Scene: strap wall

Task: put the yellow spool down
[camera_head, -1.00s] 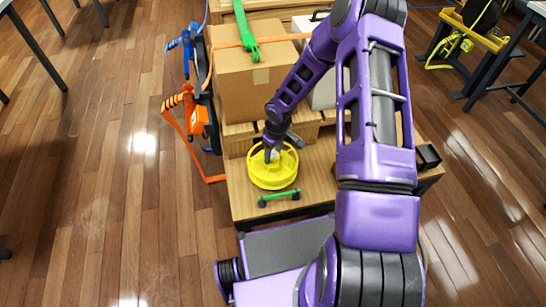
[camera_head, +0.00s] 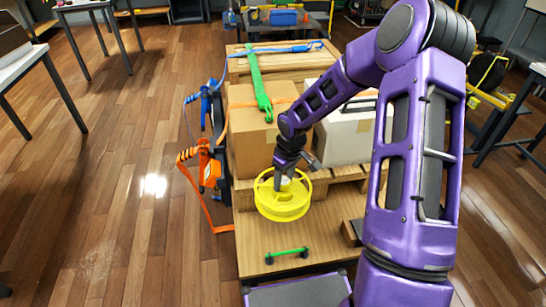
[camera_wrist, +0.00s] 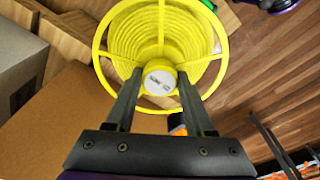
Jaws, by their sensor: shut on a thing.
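The yellow spool (camera_head: 283,203) is round, with open spoked rims. My gripper (camera_head: 284,182) comes down on it from above and is shut on its central hub. In the wrist view the two dark fingers (camera_wrist: 160,88) sit on either side of the pale round hub end of the spool (camera_wrist: 206,40). The spool shows over the wooden platform (camera_head: 335,225), in front of the cardboard box (camera_head: 252,150). I cannot tell whether its lower rim touches the wood.
A green bar (camera_head: 287,254) lies on the platform's front part. A white case (camera_head: 345,135) stands right of the cardboard box. A green strap (camera_head: 258,85) crosses the box. Orange (camera_head: 207,170) and blue strap gear hangs at the left. Bare wood lies around the green bar.

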